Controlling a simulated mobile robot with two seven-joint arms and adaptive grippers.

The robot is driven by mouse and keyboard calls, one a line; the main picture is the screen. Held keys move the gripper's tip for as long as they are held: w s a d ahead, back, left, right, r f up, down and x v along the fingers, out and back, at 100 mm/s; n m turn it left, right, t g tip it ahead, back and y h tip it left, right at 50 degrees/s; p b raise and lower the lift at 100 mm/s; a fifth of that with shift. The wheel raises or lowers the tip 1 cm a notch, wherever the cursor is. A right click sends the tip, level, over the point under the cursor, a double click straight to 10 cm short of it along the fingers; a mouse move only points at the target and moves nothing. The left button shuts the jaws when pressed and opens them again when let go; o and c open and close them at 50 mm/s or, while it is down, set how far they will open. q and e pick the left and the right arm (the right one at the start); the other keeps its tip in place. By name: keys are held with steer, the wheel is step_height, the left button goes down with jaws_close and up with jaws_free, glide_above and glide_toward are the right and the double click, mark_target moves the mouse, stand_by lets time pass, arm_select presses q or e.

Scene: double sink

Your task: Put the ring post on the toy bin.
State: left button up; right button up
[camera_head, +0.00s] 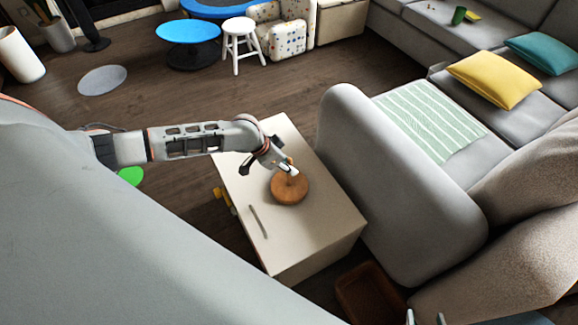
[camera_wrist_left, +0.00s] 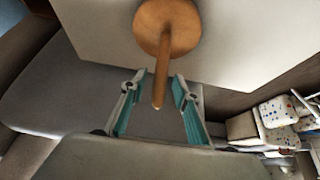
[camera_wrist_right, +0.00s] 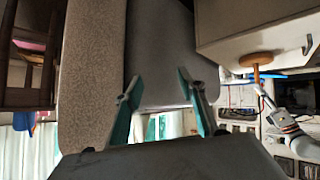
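The ring post (camera_head: 289,187), a round wooden base with a thin upright peg, stands on a white cabinet (camera_head: 320,225). My left gripper (camera_head: 268,166) is above the base, beside the peg. In the left wrist view, its fingers (camera_wrist_left: 154,92) are open, with the peg of the ring post (camera_wrist_left: 158,70) reaching between them without visible contact. My right gripper (camera_head: 426,318) shows only its tips at the bottom edge; in the right wrist view, its fingers (camera_wrist_right: 160,85) are apart and empty. A pale box (camera_head: 340,22) at the far top may be the toy bin; I cannot tell.
A grey sofa (camera_head: 350,150) stands close to the cabinet's right side. A brown tray-like object (camera_head: 368,293) is on the floor below. A blue table (camera_head: 188,32), white stool (camera_head: 240,40) and spotted armchair (camera_head: 284,28) stand at the back. The wooden floor between is mostly clear.

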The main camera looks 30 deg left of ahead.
arm_select(q)
steer(key=p+v, duration=0.3)
steer(key=v, duration=0.7)
steer(key=s+d+f+t+h, duration=0.2)
steer(key=s+d, duration=0.3)
steer(key=d, duration=0.4)
steer(key=s+d+f+t+h, duration=0.1)
steer(key=s+d, duration=0.3)
steer(key=d, duration=0.5)
steer(key=s+a+f+n+t+y, duration=0.1)
steer(key=s+a, duration=0.4)
steer(key=s, duration=0.6)
steer(key=t+y, duration=0.1)
steer(key=y, duration=0.1)
steer(key=shift+s+a+n+t+y, duration=0.15)
steer(key=shift+s+n+t+y, duration=0.1)
steer(key=shift+n+t+y, duration=0.05)
arm_select(e)
steer(key=shift+s+a+r, duration=0.1)
steer(key=shift+a+r, duration=0.1)
steer(key=shift+r, duration=0.95)
steer(key=shift+s, duration=0.1)
